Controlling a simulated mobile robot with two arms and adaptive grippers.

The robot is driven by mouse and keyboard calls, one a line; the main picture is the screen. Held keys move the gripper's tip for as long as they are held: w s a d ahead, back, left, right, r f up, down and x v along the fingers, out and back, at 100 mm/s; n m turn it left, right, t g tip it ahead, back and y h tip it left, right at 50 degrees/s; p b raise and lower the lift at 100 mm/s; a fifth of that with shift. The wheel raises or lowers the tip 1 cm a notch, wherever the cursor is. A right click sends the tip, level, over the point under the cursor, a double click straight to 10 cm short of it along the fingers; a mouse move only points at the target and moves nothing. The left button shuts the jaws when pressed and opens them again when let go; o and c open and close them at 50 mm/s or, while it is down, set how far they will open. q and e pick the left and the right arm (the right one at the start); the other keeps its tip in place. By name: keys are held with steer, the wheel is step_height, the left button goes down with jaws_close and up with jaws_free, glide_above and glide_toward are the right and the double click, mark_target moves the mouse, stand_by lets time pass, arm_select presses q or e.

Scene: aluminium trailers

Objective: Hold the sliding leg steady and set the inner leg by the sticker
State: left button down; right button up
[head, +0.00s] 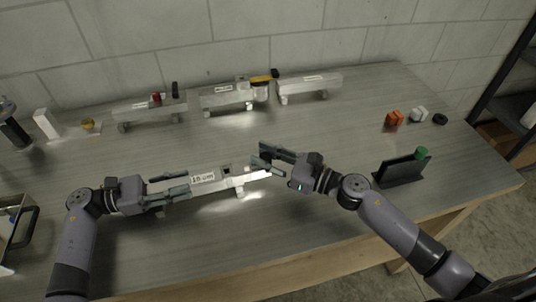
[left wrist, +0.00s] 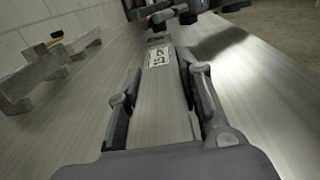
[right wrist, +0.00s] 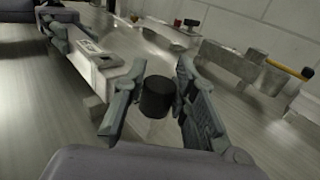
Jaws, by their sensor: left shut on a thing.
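The sliding leg (head: 218,183), a pale metal beam with a white sticker (head: 203,178), lies near the table's front. My left gripper (head: 168,188) is shut on its left part; the left wrist view shows the beam (left wrist: 163,100) between the fingers. The sticker (left wrist: 160,56) faces up, its print too small to read surely. The inner leg (head: 256,176) shows bright at the right end. My right gripper (head: 265,158) is open at that end. In the right wrist view a black cylinder (right wrist: 157,97) shows between its spread fingers (right wrist: 150,115); whether they touch it is unclear.
Several metal trailer parts (head: 228,99) stand along the back, one with a yellow-handled tool (head: 263,78). Orange (head: 395,118), white (head: 418,114) and black (head: 440,119) pieces lie at the right. A black stand (head: 401,171) with a green piece is right of my right arm.

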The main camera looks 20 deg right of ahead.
steer(key=o, duration=0.4)
steer(key=shift+d, duration=0.1)
steer(key=v, duration=1.2)
arm_select(q)
steer(key=c, duration=1.1)
jaws_free()
steer(key=shift+o, duration=0.2)
